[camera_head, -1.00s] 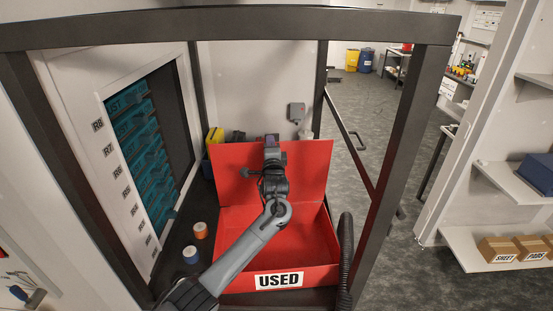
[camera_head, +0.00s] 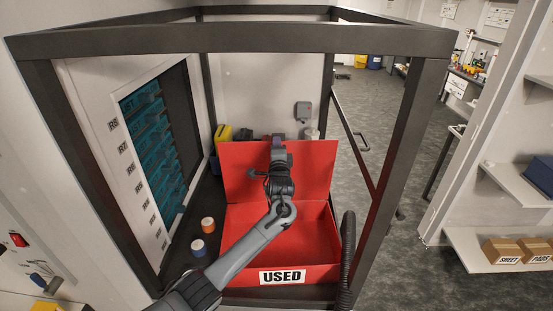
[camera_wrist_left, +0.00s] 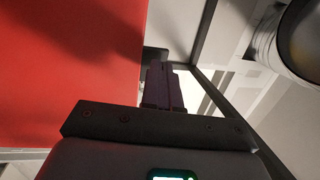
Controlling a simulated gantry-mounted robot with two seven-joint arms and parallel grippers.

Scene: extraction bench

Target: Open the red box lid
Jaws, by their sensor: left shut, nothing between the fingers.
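The red box (camera_head: 282,273), labelled USED, stands on the dark bench inside the frame, and its inside shows. Its red lid (camera_head: 312,166) stands raised at the back of the box. My left arm reaches over the box from the front. My left gripper (camera_head: 278,140) is shut and empty at the lid's top edge. In the left wrist view the shut fingers (camera_wrist_left: 164,86) are beside the red lid (camera_wrist_left: 70,70); whether they touch it I cannot tell. My right gripper is not in view.
Dark frame posts (camera_head: 402,140) enclose the bench. A yellow container (camera_head: 223,134) stands behind at left.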

